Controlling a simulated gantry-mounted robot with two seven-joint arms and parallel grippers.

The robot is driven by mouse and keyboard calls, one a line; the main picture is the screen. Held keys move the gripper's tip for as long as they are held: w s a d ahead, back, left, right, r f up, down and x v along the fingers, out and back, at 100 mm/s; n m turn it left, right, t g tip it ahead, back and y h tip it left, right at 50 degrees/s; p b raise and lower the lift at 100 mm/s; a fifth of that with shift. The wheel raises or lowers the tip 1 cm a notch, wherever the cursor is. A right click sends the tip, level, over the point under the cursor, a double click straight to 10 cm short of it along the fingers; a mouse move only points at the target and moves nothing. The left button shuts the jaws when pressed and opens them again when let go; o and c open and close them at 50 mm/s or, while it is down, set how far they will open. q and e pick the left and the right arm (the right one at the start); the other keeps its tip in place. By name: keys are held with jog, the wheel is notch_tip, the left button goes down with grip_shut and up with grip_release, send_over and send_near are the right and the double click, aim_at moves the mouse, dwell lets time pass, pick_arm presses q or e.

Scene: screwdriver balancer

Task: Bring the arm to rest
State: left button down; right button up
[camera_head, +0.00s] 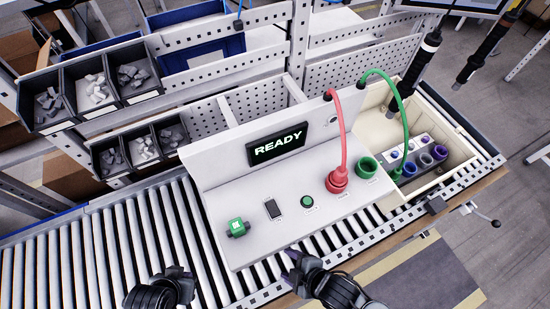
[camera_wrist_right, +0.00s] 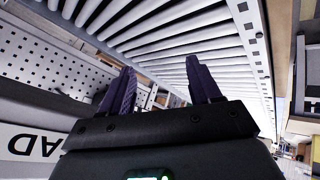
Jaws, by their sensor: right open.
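My right gripper (camera_head: 291,266) is open and empty near the front edge of the white control panel, above the roller conveyor. Its two dark, ridged fingers (camera_wrist_right: 156,88) stand apart in the right wrist view, with nothing between them and conveyor rollers beyond. My left gripper (camera_head: 181,275) is low over the rollers, left of the panel. Its fingers are small and dark, so its opening is unclear. The panel (camera_head: 272,200) carries a screen (camera_head: 277,145) reading READY, a green button (camera_head: 307,200), and red (camera_head: 337,180) and green (camera_head: 366,167) sockets.
Red and green cables arch above the panel. A cream bin (camera_head: 456,151) at right holds a grey block with coloured round sockets (camera_head: 415,158). Black cylindrical tools (camera_head: 412,69) hang at upper right. Black part bins (camera_head: 88,85) stand at left. Bare rollers (camera_head: 60,262) lie left.

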jog(key=s+d+r+m+g+h, duration=0.1)
jog(key=d+r+m+h, duration=0.2)
jog(key=d+m, duration=0.45)
jog(key=s+d+r+m+g+h, duration=0.1)
jog(key=d+r+m+h, duration=0.1)
jog(key=d+m, duration=0.6)
notch_tip(320, 180, up, 17)
jog(key=p, duration=1.6)
jog(key=shift+w+d+n+p, duration=0.2)
jog(key=shift+d+n+p, duration=0.15)
jog(key=shift+n+p, duration=0.1)
